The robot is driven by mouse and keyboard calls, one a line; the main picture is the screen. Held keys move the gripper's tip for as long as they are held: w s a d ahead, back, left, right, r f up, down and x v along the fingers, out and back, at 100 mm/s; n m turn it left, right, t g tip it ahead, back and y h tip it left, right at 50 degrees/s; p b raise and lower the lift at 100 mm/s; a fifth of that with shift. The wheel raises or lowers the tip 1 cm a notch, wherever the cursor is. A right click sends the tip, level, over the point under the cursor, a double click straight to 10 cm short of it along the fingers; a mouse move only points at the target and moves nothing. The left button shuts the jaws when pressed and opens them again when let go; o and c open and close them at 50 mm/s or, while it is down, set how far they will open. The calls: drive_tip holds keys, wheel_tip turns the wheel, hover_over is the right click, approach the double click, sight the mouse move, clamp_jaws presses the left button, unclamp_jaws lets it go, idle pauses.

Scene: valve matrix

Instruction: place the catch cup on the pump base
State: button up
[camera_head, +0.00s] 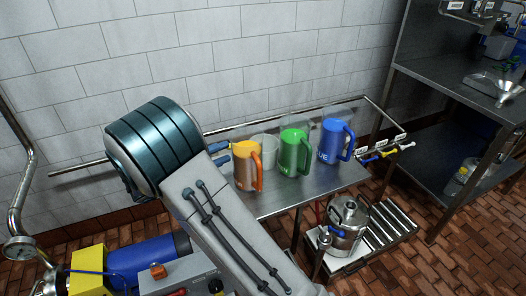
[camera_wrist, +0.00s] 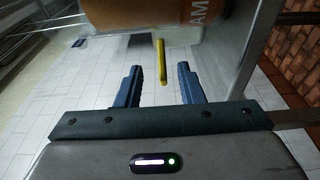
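An orange mug (camera_head: 247,168) stands on the steel table (camera_head: 325,190), with green (camera_head: 290,153) and blue (camera_head: 333,142) mugs to its right. A pale, clear cup (camera_head: 265,149) stands behind the orange and green ones; I cannot tell which vessel is the catch cup. My gripper (camera_head: 222,153) is just left of the orange mug, partly hidden by my arm. In the wrist view it is open and empty (camera_wrist: 159,67), with the orange mug (camera_wrist: 195,14) beyond its fingertips. A blue motor with a yellow end (camera_head: 150,262) sits at lower left; I cannot tell if the pump base is there.
A metal canister (camera_head: 348,222) stands on a low slatted stand (camera_head: 395,222) at the table's front right. Labelled valves with coloured handles (camera_head: 380,154) stick out at the table's right end. A steel shelf (camera_head: 460,90) stands at right; a tiled wall is behind.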

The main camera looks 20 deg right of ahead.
drive_tip(key=p+x, duration=0.1)
drive_tip(key=x, duration=0.4)
drive_tip(key=shift+d+f, duration=0.1)
drive_tip(key=shift+d, duration=0.05)
clamp_jaws()
